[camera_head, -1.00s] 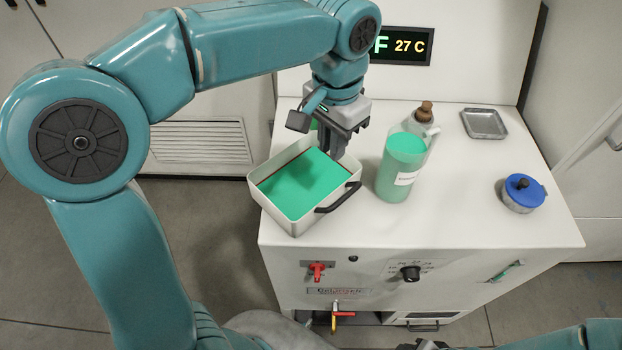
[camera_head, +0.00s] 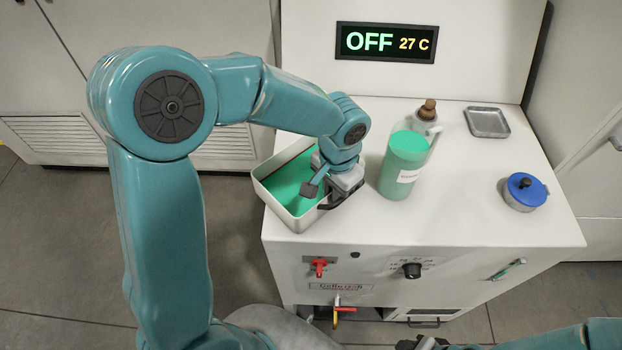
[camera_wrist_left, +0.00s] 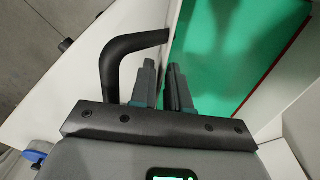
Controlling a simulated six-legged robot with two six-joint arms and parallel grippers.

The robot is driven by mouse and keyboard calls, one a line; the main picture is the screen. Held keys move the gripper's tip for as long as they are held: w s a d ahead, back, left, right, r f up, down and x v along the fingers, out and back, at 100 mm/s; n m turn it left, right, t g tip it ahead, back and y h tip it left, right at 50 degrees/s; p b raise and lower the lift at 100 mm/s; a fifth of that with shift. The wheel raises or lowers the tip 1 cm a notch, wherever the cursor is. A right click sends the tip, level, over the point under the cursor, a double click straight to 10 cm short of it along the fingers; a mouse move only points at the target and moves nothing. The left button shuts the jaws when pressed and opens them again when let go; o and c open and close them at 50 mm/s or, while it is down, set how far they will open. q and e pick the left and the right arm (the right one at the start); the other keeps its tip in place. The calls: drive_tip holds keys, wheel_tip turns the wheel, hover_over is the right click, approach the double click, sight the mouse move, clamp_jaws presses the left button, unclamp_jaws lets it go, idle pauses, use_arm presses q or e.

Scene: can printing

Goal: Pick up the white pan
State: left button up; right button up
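The white pan (camera_head: 296,224) is an open rectangular box with a green inside, on the left of the white worktop. It has a black handle (camera_head: 341,197) on its right side. My left gripper (camera_head: 325,192) is down at that side, its fingertips hidden in the head view. In the left wrist view the two fingers (camera_wrist_left: 163,85) stand a small gap apart, with the pan's white wall seemingly between them. The black handle (camera_wrist_left: 108,62) is left of the fingers and the green inside (camera_wrist_left: 235,50) is right. Whether the fingers grip the wall is unclear. My right gripper (camera_head: 425,343) barely shows at the bottom edge.
A clear bottle of green liquid (camera_head: 403,165) stands close right of the pan, with a corked grey bottle (camera_head: 430,120) behind it. A metal tray (camera_head: 487,122) and a blue-lidded pot (camera_head: 524,192) are farther right. The front middle of the worktop (camera_head: 450,215) is clear.

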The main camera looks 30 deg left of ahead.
use_arm(q)
drive_tip(key=shift+f, duration=0.1)
clamp_jaws()
idle(1.4)
